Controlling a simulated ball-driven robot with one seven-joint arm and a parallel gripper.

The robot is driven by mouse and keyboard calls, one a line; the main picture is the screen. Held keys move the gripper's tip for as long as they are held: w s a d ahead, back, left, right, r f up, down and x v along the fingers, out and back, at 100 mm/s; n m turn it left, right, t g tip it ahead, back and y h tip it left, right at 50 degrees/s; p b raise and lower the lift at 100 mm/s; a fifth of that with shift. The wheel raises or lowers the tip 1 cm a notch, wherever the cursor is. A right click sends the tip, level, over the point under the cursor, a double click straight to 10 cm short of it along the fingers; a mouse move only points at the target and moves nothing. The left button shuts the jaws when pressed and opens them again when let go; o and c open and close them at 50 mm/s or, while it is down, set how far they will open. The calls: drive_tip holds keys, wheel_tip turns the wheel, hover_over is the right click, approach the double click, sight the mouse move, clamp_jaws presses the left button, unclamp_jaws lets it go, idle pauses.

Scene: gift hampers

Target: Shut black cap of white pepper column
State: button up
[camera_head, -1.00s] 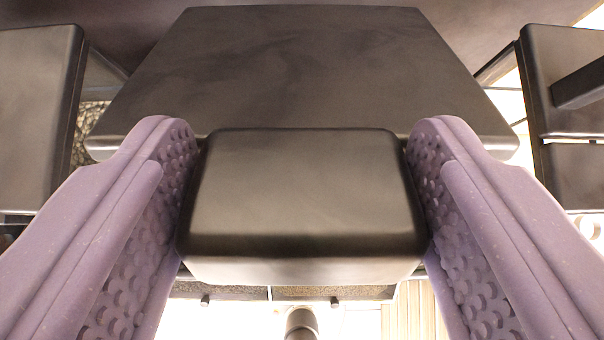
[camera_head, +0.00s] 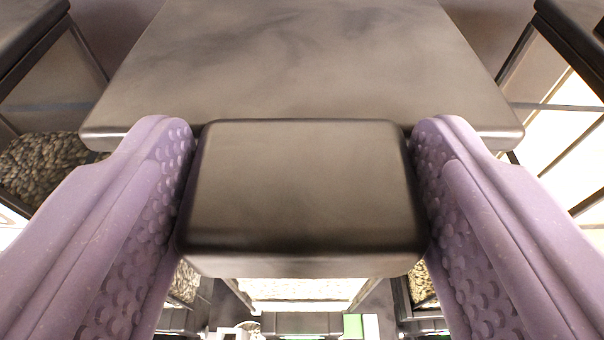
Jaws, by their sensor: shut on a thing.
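The black cap (camera_head: 310,65) fills the upper middle of the view as a broad, dark, smooth panel. A block-shaped tab (camera_head: 305,190) sticks out from its near edge. My gripper (camera_head: 303,140), with two purple, studded fingers, is shut on this tab, one finger pressed to each side. Below the tab, a clear-walled column with pale contents (camera_head: 300,289) shows in part; I cannot tell for sure that it is the white pepper column. The cap hides most of what lies behind it, so its seat on the column is not visible.
A clear column with dark grey grains (camera_head: 42,165) stands at the left, under a dark cap (camera_head: 30,30). Another clear, dark-framed column (camera_head: 560,120) is close at the right. Small white and green items (camera_head: 353,326) show low in the middle.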

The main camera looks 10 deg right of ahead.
drive_tip(key=shift+f, duration=0.2)
drive_tip(key=o, duration=1.4)
drive_tip(key=shift+s, duration=0.15)
drive_tip(key=shift+r, duration=0.1)
drive_tip(key=v, duration=0.7)
drive_tip(key=shift+s+a, duration=0.15)
drive_tip(key=shift+s, duration=0.2)
